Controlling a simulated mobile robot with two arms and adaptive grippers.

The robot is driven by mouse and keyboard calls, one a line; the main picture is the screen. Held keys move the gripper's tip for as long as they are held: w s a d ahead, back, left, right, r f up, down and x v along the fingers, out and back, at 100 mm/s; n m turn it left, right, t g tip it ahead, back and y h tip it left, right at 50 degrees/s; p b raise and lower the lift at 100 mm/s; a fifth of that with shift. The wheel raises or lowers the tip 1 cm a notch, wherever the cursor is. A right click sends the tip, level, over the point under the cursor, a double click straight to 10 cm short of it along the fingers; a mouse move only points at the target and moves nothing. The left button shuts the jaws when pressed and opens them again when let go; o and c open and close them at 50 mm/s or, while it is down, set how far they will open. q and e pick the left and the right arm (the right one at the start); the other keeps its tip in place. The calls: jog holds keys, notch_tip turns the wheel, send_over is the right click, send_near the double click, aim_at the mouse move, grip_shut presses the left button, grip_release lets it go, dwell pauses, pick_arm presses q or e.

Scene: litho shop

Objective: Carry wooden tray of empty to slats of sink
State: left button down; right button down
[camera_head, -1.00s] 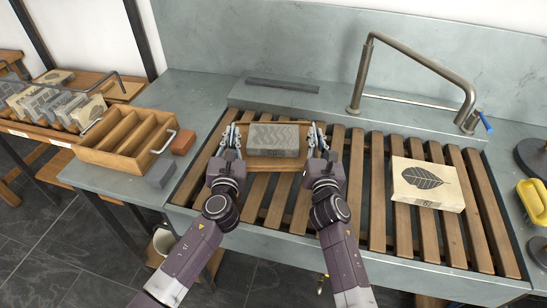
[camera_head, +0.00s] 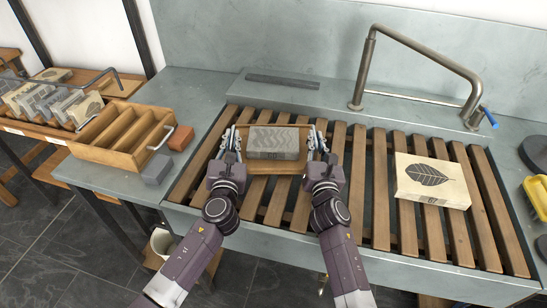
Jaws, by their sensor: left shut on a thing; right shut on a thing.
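A small wooden tray (camera_head: 262,167) is held between my two grippers over the left part of the sink slats (camera_head: 381,190). A grey block with a zigzag pattern (camera_head: 273,142) lies in it. My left gripper (camera_head: 229,145) is shut on the tray's left end and my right gripper (camera_head: 317,145) is shut on its right end. The tray looks level. I cannot tell whether its underside touches the slats.
A pale block with a leaf print (camera_head: 432,180) lies on the slats at the right. A bent metal tap (camera_head: 410,55) stands behind. An empty wooden rack (camera_head: 108,150), a red-brown block (camera_head: 181,138) and a grey block (camera_head: 157,170) are on the left counter. Slats between tray and leaf block are clear.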

pick_arm(q)
jog(key=shift+a+f+b, duration=0.1)
jog(key=shift+f+b, duration=0.7)
jog(key=shift+f, duration=0.1)
pick_arm(e)
jog(key=shift+w+d+f, duration=0.15)
jog(key=shift+d+f, duration=0.1)
jog(key=shift+f, duration=0.35)
pick_arm(q)
jog(key=c, duration=2.4)
grip_release()
jog(key=shift+f, duration=0.2)
pick_arm(e)
jog(key=c, duration=2.4)
grip_release()
jog(key=shift+f, duration=0.2)
pick_arm(q)
jog(key=o, duration=0.4)
jog(key=shift+s+r, duration=0.15)
jog(key=shift+r, duration=0.05)
jog(key=shift+c, duration=0.2)
pick_arm(e)
jog(key=o, duration=0.4)
jog(key=shift+s+a+r, duration=0.1)
jog(key=shift+s, duration=0.15)
jog(key=shift+c, duration=0.2)
